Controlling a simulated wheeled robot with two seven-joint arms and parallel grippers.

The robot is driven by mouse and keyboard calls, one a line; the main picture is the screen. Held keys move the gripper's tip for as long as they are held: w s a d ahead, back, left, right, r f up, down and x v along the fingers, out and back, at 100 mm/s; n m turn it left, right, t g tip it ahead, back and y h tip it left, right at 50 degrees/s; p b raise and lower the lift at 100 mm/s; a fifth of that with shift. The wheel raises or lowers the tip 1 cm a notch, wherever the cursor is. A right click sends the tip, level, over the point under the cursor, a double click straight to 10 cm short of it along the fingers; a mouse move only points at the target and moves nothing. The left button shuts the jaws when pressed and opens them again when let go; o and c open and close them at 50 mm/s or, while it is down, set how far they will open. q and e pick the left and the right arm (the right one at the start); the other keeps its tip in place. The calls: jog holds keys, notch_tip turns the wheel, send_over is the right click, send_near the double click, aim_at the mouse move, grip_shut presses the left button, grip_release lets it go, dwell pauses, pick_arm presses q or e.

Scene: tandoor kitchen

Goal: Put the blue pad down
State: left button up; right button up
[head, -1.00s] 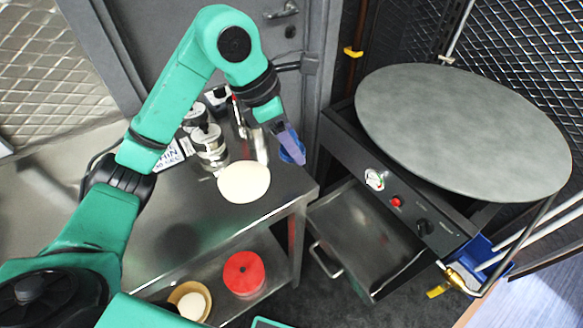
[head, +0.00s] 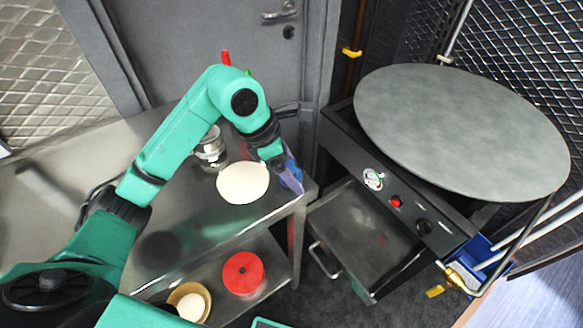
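The blue pad (head: 292,183) shows as a small blue patch at the tips of my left gripper (head: 289,177), at the right end of the steel table (head: 190,228). My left gripper points down and appears shut on the pad. The fingers hide much of the pad, and I cannot tell whether it touches the table top. A round white dough disc (head: 242,183) lies on the table just left of the gripper. My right gripper is not in view.
A metal canister (head: 211,150) stands behind the dough, partly behind my arm. A red round container (head: 243,273) and a bowl with a white ball (head: 190,302) sit on the lower shelf. Right of the table is a griddle (head: 462,130) with an open drawer (head: 365,240).

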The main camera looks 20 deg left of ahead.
pick_arm(q)
jog(key=shift+r, duration=0.15)
jog(key=v, duration=1.2)
